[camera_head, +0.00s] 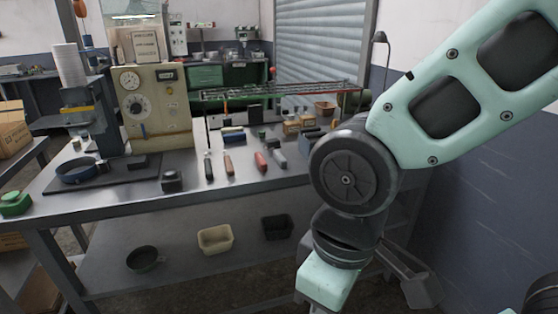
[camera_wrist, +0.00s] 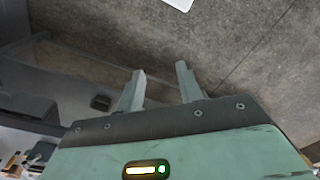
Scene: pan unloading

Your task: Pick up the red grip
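The red grip (camera_head: 261,161) lies on the grey workbench top (camera_head: 110,190) near its front edge in the head view. It is in a row of small handles, between an orange-brown one (camera_head: 228,164) and a grey one (camera_head: 279,158). My gripper (camera_wrist: 160,70) shows in the wrist view with its two fingers apart and nothing between them. It points at the bare floor, away from the bench top. The red grip cannot be made out in the wrist view.
A machine with dials (camera_head: 155,105) and a blue pan (camera_head: 78,172) stand on the bench's left. A black block (camera_head: 172,181) is near the front edge. The lower shelf holds a cream bin (camera_head: 215,239), a black bin (camera_head: 277,227) and a dark pan (camera_head: 143,259).

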